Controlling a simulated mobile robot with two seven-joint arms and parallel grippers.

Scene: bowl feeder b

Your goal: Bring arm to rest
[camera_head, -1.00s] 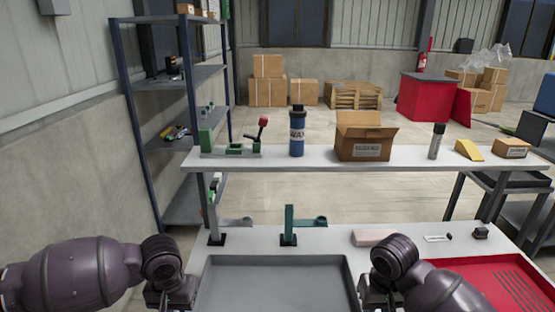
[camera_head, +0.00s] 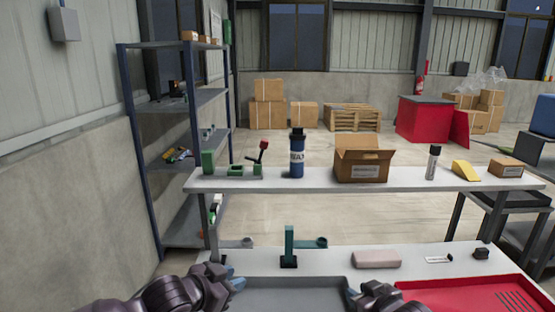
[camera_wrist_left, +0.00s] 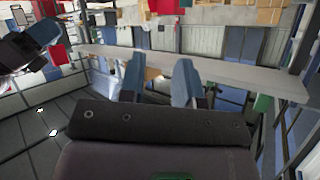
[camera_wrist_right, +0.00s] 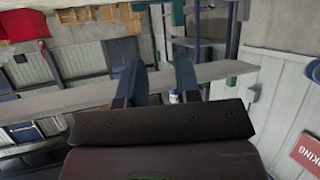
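My left gripper (camera_head: 236,280) is at the lower middle of the head view, over the left end of the grey tray (camera_head: 290,296). In the left wrist view (camera_wrist_left: 158,82) its two blue fingers stand apart with nothing between them. My right gripper (camera_head: 353,297) is at the bottom of the head view, near the grey tray's right edge. In the right wrist view (camera_wrist_right: 158,82) its blue fingers are also apart and empty. Both arms reach in low at the bottom of the head view, their links partly cut off by the frame.
A red tray (camera_head: 425,294) lies right of the grey one. Behind stand a teal post (camera_head: 289,245) and a pink block (camera_head: 376,259). A raised shelf (camera_head: 320,185) carries a blue bottle (camera_head: 297,157) and an open carton (camera_head: 362,162). The space above the trays is clear.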

